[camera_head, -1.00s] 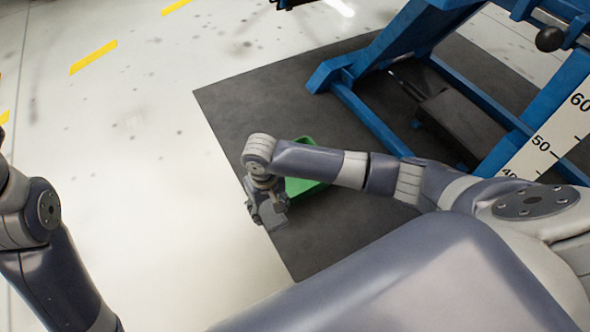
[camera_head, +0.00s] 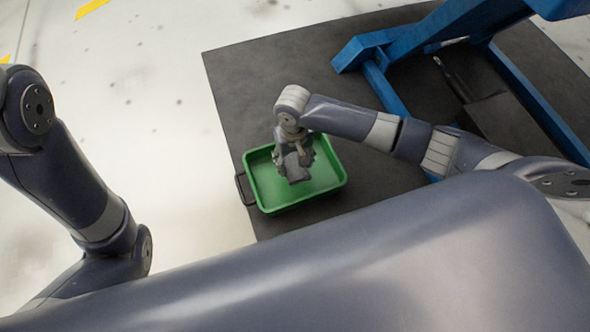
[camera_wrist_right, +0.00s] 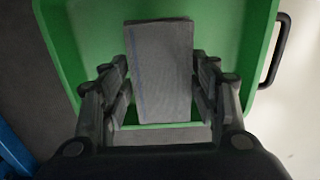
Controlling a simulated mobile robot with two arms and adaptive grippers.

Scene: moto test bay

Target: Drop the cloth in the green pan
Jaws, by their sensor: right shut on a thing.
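The green pan (camera_head: 265,190) lies on the dark mat in the head view, with a black handle at its left end. It also fills much of the right wrist view (camera_wrist_right: 85,30). My right gripper (camera_head: 295,172) is over the pan. In the right wrist view it (camera_wrist_right: 160,95) is shut on a grey folded cloth (camera_wrist_right: 160,60) with a faint blue line. The cloth (camera_head: 297,170) shows small and dark in the head view, above the pan floor; its exact height I cannot tell. My left arm shows at the left, but its gripper is out of view.
A dark mat (camera_head: 240,85) lies on the pale floor (camera_head: 130,150). A blue steel frame (camera_head: 440,45) stands on the mat behind and to the right of the pan. Open floor lies left of the mat.

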